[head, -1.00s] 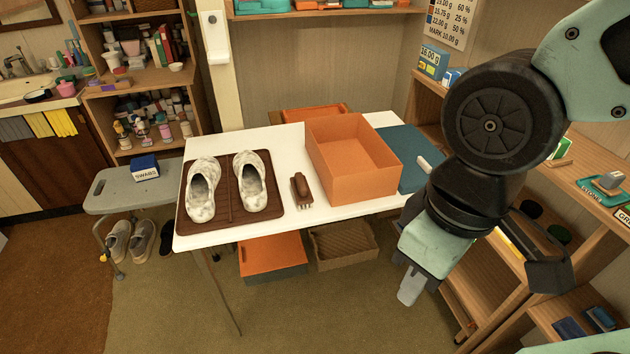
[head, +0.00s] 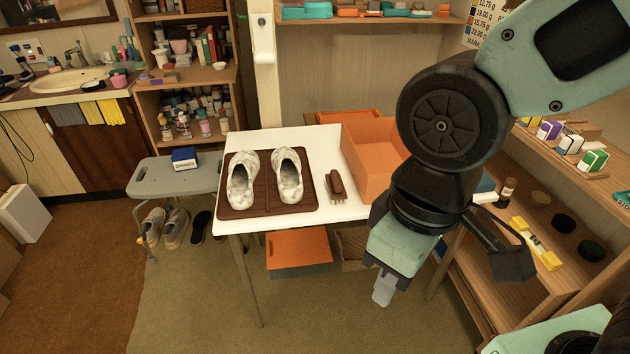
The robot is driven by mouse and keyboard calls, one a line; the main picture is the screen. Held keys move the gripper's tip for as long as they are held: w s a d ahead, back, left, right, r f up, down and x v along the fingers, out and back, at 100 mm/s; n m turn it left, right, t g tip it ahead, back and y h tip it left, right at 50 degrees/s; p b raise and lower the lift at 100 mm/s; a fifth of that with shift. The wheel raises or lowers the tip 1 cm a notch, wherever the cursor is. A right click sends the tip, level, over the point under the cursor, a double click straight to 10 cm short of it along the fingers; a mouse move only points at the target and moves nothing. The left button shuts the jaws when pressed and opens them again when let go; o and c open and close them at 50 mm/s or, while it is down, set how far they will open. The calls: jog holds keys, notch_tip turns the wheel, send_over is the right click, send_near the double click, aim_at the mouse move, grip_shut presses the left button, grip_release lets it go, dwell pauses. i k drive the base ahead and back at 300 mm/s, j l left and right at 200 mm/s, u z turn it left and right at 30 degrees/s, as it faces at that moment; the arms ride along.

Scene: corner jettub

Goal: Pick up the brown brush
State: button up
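The brown brush (head: 336,185) lies on the white table (head: 243,244), bristles toward the front edge. It lies between a brown mat (head: 232,211) with a pair of mottled white shoes and an open orange box (head: 365,168). My gripper (head: 384,290) hangs in front of the table, to the right of and nearer than the brush, well apart from it. One pale fingertip shows pointing down. The space between the fingers is hidden, so its opening cannot be told. My arm covers the right part of the orange box.
A grey stool (head: 145,178) with a small blue box (head: 184,158) stands left of the table. Wooden shelves (head: 490,290) with small goods stand on the right. Under the table are an orange box (head: 299,250) and a basket. The floor in front is clear.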

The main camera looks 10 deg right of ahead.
aim_at(337, 190)
jog(key=i+z, duration=0.2)
jog(key=i, duration=0.2)
jog(key=i+j+z, duration=0.2)
jog(key=i, duration=0.2)
jog(key=i+j+z, duration=0.2)
jog(key=i, duration=0.15)
